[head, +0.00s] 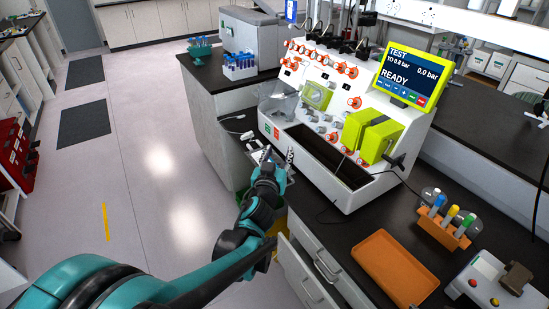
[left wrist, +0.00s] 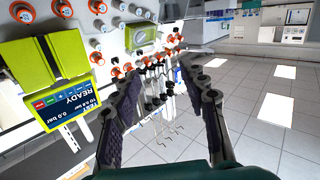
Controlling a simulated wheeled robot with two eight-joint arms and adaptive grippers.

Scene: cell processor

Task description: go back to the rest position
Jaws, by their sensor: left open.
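My left arm (head: 215,265) comes in from the lower left and reaches to the front left side of the cell processor (head: 335,125). My left gripper (head: 270,155) is at the left front corner of the machine, above the dark bench edge. In the left wrist view the two dark fingers (left wrist: 160,68) stand wide apart with nothing held between them. The machine's front, with its orange-ringed knobs and green clamp (left wrist: 40,65), shows beyond the fingers at left. My right gripper is in neither view.
An orange tray (head: 395,268) and a tube rack (head: 443,228) lie on the bench to the right. A drawer (head: 310,285) below the bench front looks partly open. Blue-capped tubes (head: 240,65) stand at the back left.

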